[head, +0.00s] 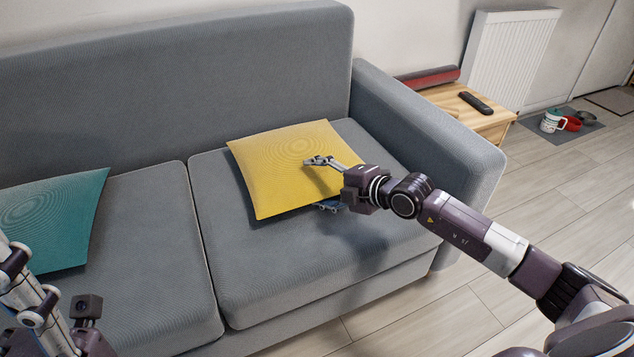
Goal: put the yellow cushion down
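The yellow cushion (285,172) is over the right seat of the grey sofa, tilted with its far edge toward the backrest. My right gripper (322,184) is at the cushion's right side, with one finger on its top face and the other showing below its near right edge. It appears shut on the cushion. A shadow falls on the seat below; I cannot tell how much of the cushion's underside touches the seat. My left gripper (38,300) is at the lower left corner, partly cut off, and its opening cannot be judged.
The grey sofa (130,240) has a high backrest and a right armrest. A teal cushion (58,215) lies on the left seat. A wooden side table (485,121) with a black remote (475,103) stands beyond the armrest. The seat around the yellow cushion is clear.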

